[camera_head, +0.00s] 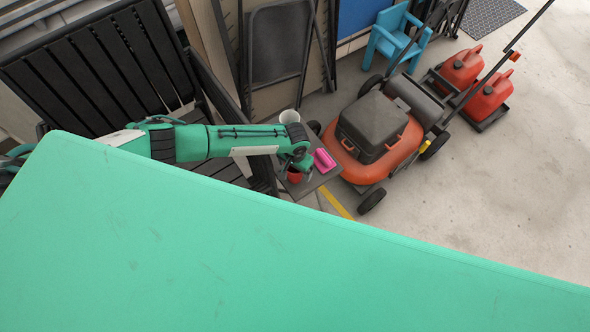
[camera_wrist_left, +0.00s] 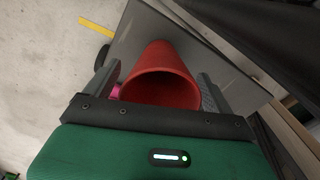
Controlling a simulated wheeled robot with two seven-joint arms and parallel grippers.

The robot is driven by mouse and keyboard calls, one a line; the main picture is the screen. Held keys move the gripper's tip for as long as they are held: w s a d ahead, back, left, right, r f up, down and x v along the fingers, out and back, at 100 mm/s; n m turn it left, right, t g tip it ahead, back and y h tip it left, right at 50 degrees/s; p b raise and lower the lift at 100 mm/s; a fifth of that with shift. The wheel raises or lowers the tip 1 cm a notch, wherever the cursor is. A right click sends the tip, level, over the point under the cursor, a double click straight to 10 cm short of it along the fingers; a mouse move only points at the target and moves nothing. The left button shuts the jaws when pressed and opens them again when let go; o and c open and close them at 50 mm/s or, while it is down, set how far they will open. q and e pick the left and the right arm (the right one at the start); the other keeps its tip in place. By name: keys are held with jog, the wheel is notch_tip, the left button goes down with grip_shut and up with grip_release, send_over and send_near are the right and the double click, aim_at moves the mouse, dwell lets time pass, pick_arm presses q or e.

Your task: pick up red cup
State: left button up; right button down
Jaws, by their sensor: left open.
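The red cup (camera_wrist_left: 160,82) stands on a small grey table (camera_wrist_left: 190,45) in the left wrist view, its open mouth facing the camera. My left gripper (camera_wrist_left: 158,88) is open, with one finger on each side of the cup. I cannot tell whether the fingers touch it. In the head view a small part of the red cup (camera_head: 295,176) shows under my left gripper (camera_head: 294,168), and the rest is hidden by it. My right gripper is not in view.
A pink object (camera_head: 324,160) and a white cup (camera_head: 289,117) are on the small table. An orange lawn mower (camera_head: 380,140) stands close to its right. A dark slatted bench (camera_head: 95,75) is at the left. Concrete floor (camera_head: 480,190) is clear at the right.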

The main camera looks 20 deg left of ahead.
pick_arm(q)
jog(key=c, duration=1.1)
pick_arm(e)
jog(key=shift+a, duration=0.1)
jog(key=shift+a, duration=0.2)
pick_arm(q)
jog(key=shift+r, duration=0.1)
